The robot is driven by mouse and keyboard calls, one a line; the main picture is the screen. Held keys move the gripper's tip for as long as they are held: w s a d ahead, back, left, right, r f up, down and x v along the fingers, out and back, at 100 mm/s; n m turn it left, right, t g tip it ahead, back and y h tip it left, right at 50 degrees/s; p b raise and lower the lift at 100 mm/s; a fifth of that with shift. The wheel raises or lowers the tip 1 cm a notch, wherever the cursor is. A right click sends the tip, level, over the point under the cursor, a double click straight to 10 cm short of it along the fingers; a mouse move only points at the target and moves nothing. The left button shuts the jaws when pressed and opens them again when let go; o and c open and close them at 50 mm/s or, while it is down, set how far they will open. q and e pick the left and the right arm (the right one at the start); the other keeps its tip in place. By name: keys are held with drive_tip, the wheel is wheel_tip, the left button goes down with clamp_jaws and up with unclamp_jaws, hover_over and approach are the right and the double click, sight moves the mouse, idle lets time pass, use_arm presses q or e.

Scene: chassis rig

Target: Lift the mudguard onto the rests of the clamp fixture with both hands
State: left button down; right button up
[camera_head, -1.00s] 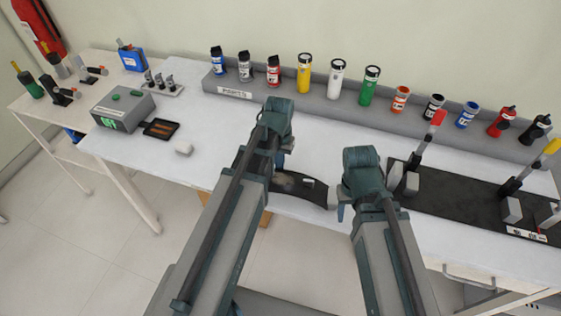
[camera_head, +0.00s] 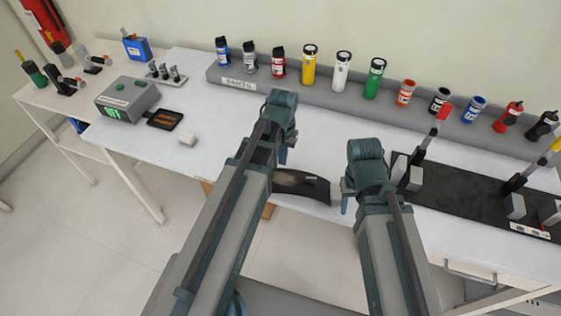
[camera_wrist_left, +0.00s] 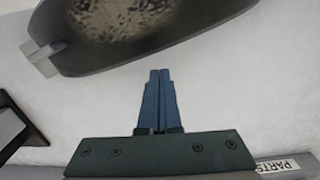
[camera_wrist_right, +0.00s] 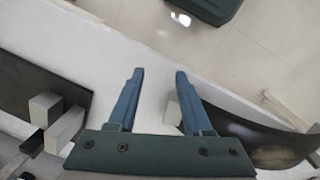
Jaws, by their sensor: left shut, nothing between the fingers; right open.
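The mudguard (camera_head: 318,189) is a dark, curved piece with a mottled patch, lying at the front edge of the white table between my arms. My left arm partly hides it. My left gripper (camera_head: 284,153) is shut and empty; in the left wrist view its fingertips point at the mudguard (camera_wrist_left: 185,25), apart from it. My right gripper (camera_head: 344,200) is open and empty near the mudguard's right end; the mudguard (camera_wrist_right: 265,140) shows beside its right finger in the right wrist view. The clamp fixture (camera_head: 460,204) has a black base, grey rest blocks and clamps with red and yellow handles.
A grey parts rack (camera_head: 290,93) with several coloured bottles runs along the back. A grey box (camera_head: 128,98), a dark tray (camera_head: 165,119) and a white block (camera_head: 188,139) are at the left. The table middle behind the mudguard is clear.

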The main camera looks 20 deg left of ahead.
use_arm(q)
drive_tip(key=shift+w, duration=1.1)
wheel_tip(320, 180, up, 10)
drive_tip(key=p, duration=1)
drive_tip(key=shift+s, duration=0.25)
use_arm(e)
wheel_tip(320, 180, up, 10)
